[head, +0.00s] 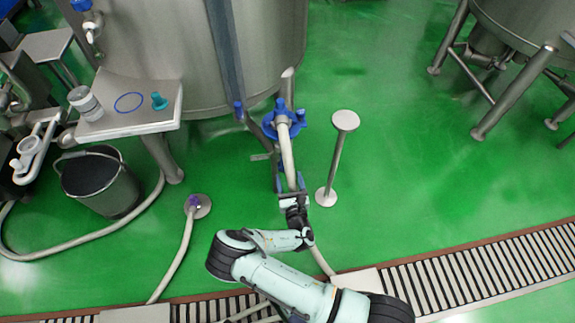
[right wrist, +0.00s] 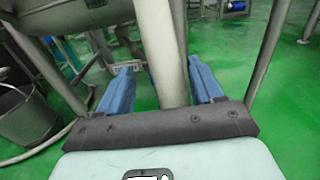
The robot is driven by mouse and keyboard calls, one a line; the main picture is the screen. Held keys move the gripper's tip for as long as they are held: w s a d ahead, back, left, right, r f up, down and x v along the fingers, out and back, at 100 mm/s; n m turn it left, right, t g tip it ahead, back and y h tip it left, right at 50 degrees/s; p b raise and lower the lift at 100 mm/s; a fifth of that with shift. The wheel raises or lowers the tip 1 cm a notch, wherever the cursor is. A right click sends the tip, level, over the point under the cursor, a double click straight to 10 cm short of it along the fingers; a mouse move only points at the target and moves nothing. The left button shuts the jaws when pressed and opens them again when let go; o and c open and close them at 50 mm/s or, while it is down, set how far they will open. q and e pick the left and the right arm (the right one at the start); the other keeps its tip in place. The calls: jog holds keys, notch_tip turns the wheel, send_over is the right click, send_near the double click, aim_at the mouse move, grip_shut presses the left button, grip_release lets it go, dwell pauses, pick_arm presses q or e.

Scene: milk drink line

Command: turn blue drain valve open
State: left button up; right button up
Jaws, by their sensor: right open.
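The blue drain valve (head: 283,120) shows as blue parts at the low outlet of the large steel tank (head: 170,50). A pale hose (head: 286,155) runs from these blue parts down toward my right gripper. My right gripper (head: 288,183) is below the blue parts in the head view, apart from them, with its blue fingers pointing toward them. It is open, and in the right wrist view its fingers (right wrist: 158,88) stand on either side of the pale hose (right wrist: 160,50). I cannot tell whether they touch it. The valve is not clear in the wrist view. My left gripper is not in view.
A metal post with a round top (head: 345,120) stands close to the right of my right gripper. A small steel table (head: 150,118) and a dark bucket (head: 103,185) are at the left. A slatted floor drain (head: 465,283) crosses the front.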

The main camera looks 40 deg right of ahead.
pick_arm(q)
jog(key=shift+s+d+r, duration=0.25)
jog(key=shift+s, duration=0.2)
pick_arm(e)
jog(key=v, duration=0.4)
